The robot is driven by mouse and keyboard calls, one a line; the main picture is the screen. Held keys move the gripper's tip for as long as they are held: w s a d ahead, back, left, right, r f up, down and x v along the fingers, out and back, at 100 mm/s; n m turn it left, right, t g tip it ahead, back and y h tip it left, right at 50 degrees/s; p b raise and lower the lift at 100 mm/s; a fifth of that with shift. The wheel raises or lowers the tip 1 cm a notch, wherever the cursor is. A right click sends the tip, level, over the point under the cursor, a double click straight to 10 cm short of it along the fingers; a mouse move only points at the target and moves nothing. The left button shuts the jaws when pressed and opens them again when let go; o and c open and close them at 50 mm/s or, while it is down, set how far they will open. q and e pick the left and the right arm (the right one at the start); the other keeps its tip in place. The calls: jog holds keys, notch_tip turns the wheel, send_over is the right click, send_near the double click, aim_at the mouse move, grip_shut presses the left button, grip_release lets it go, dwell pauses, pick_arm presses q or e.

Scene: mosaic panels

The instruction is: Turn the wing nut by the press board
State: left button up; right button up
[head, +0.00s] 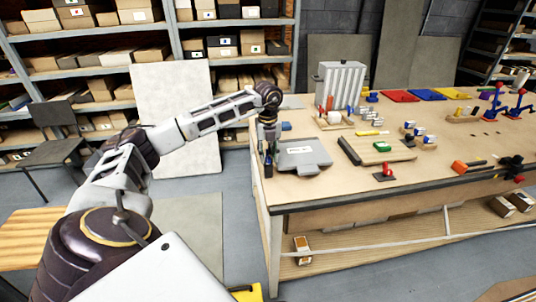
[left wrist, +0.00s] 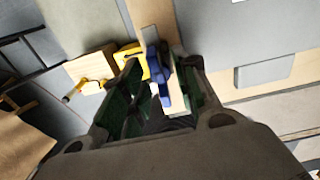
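A blue wing-shaped nut (left wrist: 155,68) shows in the left wrist view, in front of a pale wooden strip (left wrist: 158,20). My left gripper (left wrist: 162,66) is open, with one dark green-lined finger on each side of the blue nut; I cannot tell whether either finger touches it. The blue nut is hard to make out there. My right gripper is not in view.
A yellow clamp-like part (left wrist: 130,55) and a wooden block (left wrist: 90,65) lie close left of the fingers in the wrist view.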

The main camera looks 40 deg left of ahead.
aim_at(268, 153)
pick_arm(q)
notch_tip(268, 153, up, 12)
dwell(0.9)
dwell(0.7)
